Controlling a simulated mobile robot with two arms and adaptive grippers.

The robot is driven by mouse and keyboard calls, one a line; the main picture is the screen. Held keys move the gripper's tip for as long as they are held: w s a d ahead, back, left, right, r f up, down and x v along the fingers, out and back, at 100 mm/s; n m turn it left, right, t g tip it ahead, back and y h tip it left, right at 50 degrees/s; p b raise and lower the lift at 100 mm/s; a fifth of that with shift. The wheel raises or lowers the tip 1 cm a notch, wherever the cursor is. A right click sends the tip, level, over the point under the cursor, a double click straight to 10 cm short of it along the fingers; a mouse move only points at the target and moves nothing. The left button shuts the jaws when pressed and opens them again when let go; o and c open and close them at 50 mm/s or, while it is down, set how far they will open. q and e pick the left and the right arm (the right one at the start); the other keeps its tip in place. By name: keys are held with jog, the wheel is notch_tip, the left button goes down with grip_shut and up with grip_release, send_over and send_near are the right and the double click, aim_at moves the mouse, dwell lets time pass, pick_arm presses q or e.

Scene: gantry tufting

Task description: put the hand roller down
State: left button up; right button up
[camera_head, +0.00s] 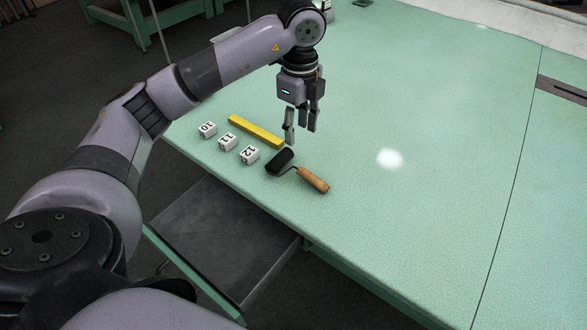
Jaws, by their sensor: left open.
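The hand roller lies on the green table top in the head view, with its black roller head (281,160) to the left and its wooden handle (313,179) pointing down and right. My left gripper (299,138) points down above the table, just behind the roller. Its fingers are apart, with nothing between them, and the roller is clear of them. My right gripper is not in view.
A grey tray (222,232) sits below the table's front edge. The table to the right is clear.

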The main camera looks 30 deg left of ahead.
pick_arm(q)
send_over(301, 168)
jog(key=f, duration=0.5)
jog(key=f+p, duration=0.1)
jog(key=f, duration=0.2)
jog(key=shift+s+a+f, duration=0.2)
jog(key=shift+s+f, duration=0.15)
jog(key=shift+w+d+f, duration=0.1)
jog(key=shift+f, duration=0.5)
jog(key=f, duration=0.2)
jog(key=f+p, duration=0.1)
jog(key=f, duration=0.1)
jog(key=shift+w+f, duration=0.1)
jog(key=shift+w, duration=0.15)
jog(key=shift+d, duration=0.1)
jog(key=shift+c, duration=0.3)
jog(key=c, duration=0.5)
grip_shut()
